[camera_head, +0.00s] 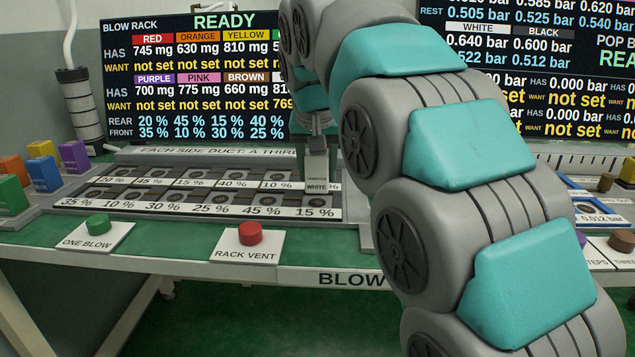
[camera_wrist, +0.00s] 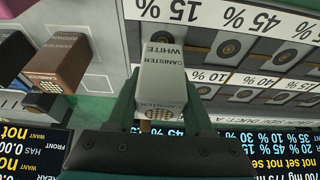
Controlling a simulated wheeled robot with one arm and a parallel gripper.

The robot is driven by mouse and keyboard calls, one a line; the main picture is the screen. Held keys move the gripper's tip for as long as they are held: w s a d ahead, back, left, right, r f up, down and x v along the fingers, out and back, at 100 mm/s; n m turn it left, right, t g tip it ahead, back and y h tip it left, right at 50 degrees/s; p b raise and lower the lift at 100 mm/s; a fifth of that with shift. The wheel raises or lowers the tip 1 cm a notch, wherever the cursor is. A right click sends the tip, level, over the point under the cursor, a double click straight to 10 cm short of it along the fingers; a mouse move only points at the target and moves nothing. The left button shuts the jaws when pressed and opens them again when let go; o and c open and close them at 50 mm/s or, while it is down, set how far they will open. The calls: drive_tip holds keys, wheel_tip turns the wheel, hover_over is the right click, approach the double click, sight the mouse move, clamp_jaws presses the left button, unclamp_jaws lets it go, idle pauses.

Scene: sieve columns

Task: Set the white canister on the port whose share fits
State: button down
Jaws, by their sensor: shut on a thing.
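My gripper (camera_wrist: 160,98) is shut on the white canister (camera_wrist: 162,72), whose top reads CANISTER WHITE. In the head view the canister (camera_head: 317,172) hangs upright at the right end of the blow rack (camera_head: 57,197), and my arm hides part of that area. Whether it touches the rack cannot be told. The front ports read 35, 10, 30, 25, 45 and 15 %. The rear labels read 20, 45, 15, 40 and 10 %, with the last one covered. The rack screen (camera_head: 190,80) shows READY and, partly hidden, a want starting 769 at the lower right.
Coloured canisters (camera_head: 43,172) stand at the left. In the wrist view a brown canister (camera_wrist: 60,62) and a black one (camera_wrist: 42,102) stand beside the held one. A green ONE BLOW button (camera_head: 97,224) and red RACK VENT button (camera_head: 251,233) are in front.

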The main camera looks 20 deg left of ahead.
sight(317, 184)
drive_tip(key=shift+f, duration=1.35)
drive_tip(key=shift+f, duration=0.6)
drive_tip(key=shift+c, duration=1.9)
unclamp_jaws()
drive_tip(key=shift+s+f, duration=0.1)
drive_tip(key=shift+f, duration=0.1)
drive_tip(key=shift+o, duration=0.5)
drive_tip(key=shift+r, duration=0.6)
drive_tip(key=v, duration=0.9)
drive_tip(key=shift+w, duration=0.2)
drive_tip(key=shift+p+v, duration=0.6)
drive_tip(key=shift+v, duration=1.1)
drive_tip(key=shift+s, duration=0.1)
